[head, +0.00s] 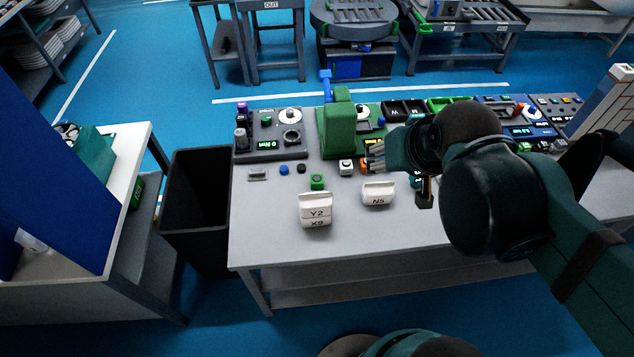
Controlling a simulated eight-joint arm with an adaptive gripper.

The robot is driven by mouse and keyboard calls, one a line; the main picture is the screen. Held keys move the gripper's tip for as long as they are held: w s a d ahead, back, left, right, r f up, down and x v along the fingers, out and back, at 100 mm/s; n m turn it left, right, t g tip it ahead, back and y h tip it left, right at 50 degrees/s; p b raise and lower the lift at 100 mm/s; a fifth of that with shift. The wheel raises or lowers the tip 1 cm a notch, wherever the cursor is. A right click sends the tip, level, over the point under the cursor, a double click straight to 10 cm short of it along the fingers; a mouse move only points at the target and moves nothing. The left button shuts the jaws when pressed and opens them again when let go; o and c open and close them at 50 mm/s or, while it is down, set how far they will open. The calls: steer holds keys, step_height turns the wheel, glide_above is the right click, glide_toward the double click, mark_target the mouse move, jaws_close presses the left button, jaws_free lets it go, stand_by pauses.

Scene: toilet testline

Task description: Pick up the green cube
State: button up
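A small green cube (317,182) with a darker round mark lies on the grey table (285,240), just behind the white block marked Y2. My arm reaches in from the right. My gripper (373,158) is above the table, to the right of the green cube and a little farther back, apart from it. Its fingers point left and are small and partly hidden by the wrist, so I cannot tell whether they are open or shut.
White blocks marked Y2 (316,212) and N5 (378,195) stand near the cube. A white cube (346,167) lies near my gripper. A tall green machine (338,130) and control panels (270,133) line the back. A black bin (196,205) stands left. The table's front is clear.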

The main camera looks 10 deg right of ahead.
steer(key=w+a+f+m+g+b, duration=0.1)
steer(key=w+a+f+m+g, duration=0.15)
steer(key=w+m, duration=0.35)
steer(key=m+g+b, duration=0.4)
steer(key=m, duration=0.8)
glide_above(317, 178)
steer(key=f, duration=2.4)
steer(key=shift+s+d, duration=0.3)
steer(key=shift+s, duration=0.05)
steer(key=shift+w+a+f, duration=0.15)
steer(key=shift+a+f, duration=0.05)
steer(key=shift+f, duration=0.4)
steer(key=shift+f, duration=1.3)
steer(key=shift+w+a+f+b, duration=0.1)
steer(key=shift+f+b, duration=0.45)
steer(key=shift+f, duration=2.05)
